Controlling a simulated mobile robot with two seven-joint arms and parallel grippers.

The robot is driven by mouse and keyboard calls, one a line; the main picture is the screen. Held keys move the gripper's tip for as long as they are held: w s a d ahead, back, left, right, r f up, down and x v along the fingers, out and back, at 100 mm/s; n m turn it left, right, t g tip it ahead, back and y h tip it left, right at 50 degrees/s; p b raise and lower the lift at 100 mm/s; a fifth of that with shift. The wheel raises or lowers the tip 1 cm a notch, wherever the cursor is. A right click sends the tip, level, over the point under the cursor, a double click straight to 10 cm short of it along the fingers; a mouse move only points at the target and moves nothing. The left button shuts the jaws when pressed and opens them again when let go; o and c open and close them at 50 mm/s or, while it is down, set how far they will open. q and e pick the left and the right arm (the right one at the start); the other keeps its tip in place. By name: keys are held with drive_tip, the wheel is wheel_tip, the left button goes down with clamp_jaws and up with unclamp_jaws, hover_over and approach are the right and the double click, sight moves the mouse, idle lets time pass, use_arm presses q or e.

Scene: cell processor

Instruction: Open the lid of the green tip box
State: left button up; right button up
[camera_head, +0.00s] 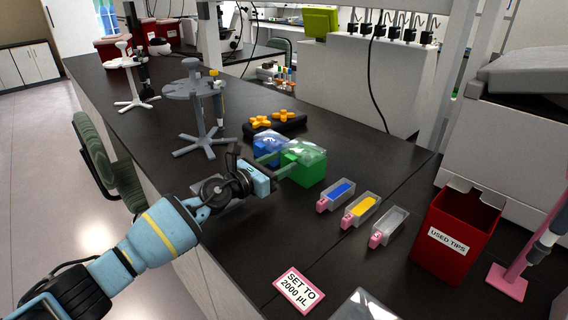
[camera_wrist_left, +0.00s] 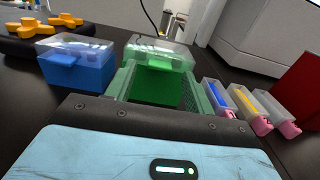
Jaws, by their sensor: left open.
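The green tip box (camera_head: 304,172) stands on the dark bench, with its clear lid (camera_head: 307,152) down on top. In the left wrist view the green tip box (camera_wrist_left: 158,85) is straight ahead, with its clear lid (camera_wrist_left: 160,53) and a green latch tab at the front. My left gripper (camera_head: 279,163) is at the front of the box. Its two green fingers are spread wide and nothing is held between them. In the left wrist view the left gripper (camera_wrist_left: 160,76) has one finger toward each side of the box front. Whether the fingers touch the box cannot be told. My right gripper is not seen.
A blue tip box (camera_head: 268,146) stands close beside the green one. Reagent troughs (camera_head: 361,207) lie to the right, before a red used-tips bin (camera_head: 455,235). A grey pipette stand (camera_head: 200,110) is behind on the left. The bench front is mostly clear around a label card (camera_head: 299,288).

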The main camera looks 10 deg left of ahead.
use_arm(q)
drive_tip(key=shift+x, duration=0.85)
drive_tip(key=shift+c, duration=0.4)
clamp_jaws()
